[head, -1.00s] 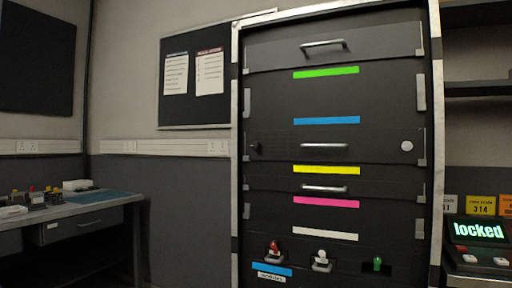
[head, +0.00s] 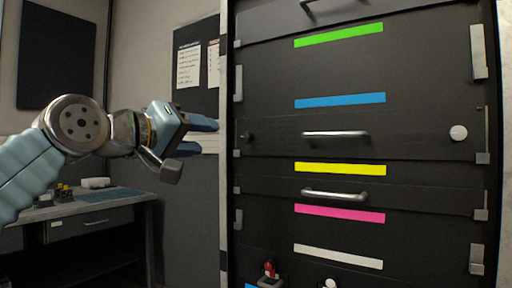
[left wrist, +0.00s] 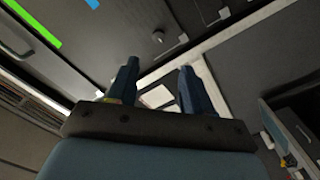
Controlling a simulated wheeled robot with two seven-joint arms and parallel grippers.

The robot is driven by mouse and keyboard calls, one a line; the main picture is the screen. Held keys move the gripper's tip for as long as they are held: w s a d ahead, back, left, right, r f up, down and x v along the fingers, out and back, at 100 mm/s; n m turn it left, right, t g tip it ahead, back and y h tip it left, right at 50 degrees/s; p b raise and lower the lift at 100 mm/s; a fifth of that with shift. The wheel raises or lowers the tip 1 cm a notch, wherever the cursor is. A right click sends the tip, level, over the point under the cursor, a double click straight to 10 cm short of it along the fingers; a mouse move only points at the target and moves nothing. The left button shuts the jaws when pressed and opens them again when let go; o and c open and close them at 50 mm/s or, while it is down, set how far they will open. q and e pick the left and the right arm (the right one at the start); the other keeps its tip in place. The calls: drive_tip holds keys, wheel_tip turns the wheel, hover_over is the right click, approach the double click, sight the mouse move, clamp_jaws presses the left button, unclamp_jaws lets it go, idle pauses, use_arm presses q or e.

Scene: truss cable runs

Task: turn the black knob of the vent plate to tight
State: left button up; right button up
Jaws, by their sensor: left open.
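The vent plate (head: 380,136) is a dark panel in the rack, between the blue and yellow strips, with a silver bar handle. The small black knob (head: 247,136) is at its left end. It also shows in the left wrist view (left wrist: 158,37), beyond my fingertips. My left gripper (head: 204,136) is open and empty, left of the rack's frame at about the knob's height in the picture. It also shows in the left wrist view (left wrist: 158,68), apart from the knob. A round white knob (head: 458,132) is at the plate's right end. My right gripper is out of view.
The rack's light metal upright (head: 224,200) stands between my left gripper and the knob in the head view. A second bar handle (head: 335,194) sits on the panel below. A workbench (head: 90,210) with small items stands at the left.

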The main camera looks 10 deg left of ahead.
sight(245, 137)
use_arm(q)
drive_tip(key=p+x, duration=0.3)
drive_tip(key=x, duration=0.9)
drive_tip(key=shift+w+d+r+p, duration=0.1)
drive_tip(key=shift+w+r+p, duration=0.05)
drive_tip(key=shift+w+p, duration=0.2)
drive_tip(key=shift+w+d, duration=0.1)
drive_tip(key=shift+w, duration=0.25)
drive_tip(key=shift+c, duration=0.4)
clamp_jaws()
